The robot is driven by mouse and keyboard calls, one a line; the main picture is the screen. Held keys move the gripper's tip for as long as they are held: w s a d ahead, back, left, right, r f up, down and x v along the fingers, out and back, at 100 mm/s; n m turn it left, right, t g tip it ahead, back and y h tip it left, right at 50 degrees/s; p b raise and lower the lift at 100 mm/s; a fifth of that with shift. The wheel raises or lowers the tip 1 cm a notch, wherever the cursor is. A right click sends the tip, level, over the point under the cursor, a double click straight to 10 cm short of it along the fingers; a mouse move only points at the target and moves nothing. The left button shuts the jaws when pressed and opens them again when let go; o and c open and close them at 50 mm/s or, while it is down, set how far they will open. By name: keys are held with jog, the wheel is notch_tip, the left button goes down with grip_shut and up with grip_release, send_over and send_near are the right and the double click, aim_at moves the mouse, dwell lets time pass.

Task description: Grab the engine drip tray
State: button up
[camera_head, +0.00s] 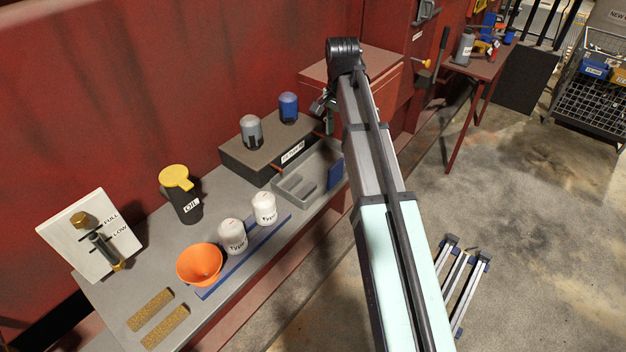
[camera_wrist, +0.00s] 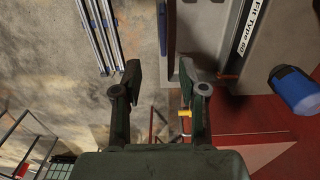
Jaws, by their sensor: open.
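The engine drip tray looks to be the shallow grey tray (camera_head: 311,182) on the bench, in front of the dark block. It has raised walls, a small inner compartment and a blue patch at its right end. My arm hides part of its right side. In the wrist view, the grey tray (camera_wrist: 205,25) is at upper centre right, with a blue patch (camera_wrist: 162,20) on its left edge. My gripper (camera_wrist: 160,82) is open and empty. Its right finger overlaps the tray's end in view; its left finger is over the floor. In the head view, the gripper is mostly hidden by my arm.
A dark block (camera_head: 243,157) carries a grey canister (camera_head: 251,131) and a blue canister (camera_head: 288,107). Two white filters (camera_head: 233,236), an orange funnel (camera_head: 200,264) and an oil jug (camera_head: 181,195) stand to the left. A metal folding stand (camera_head: 466,280) is on the floor.

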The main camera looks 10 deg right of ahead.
aim_at(334, 166)
notch_tip(334, 166, down, 12)
jog(key=p, duration=0.3)
jog(key=shift+a+r, duration=0.15)
jog(key=shift+r, duration=0.1)
jog(key=shift+a+f+p, duration=0.2)
jog(key=shift+f+p, duration=0.95)
jog(key=shift+f, duration=1.45)
grip_shut()
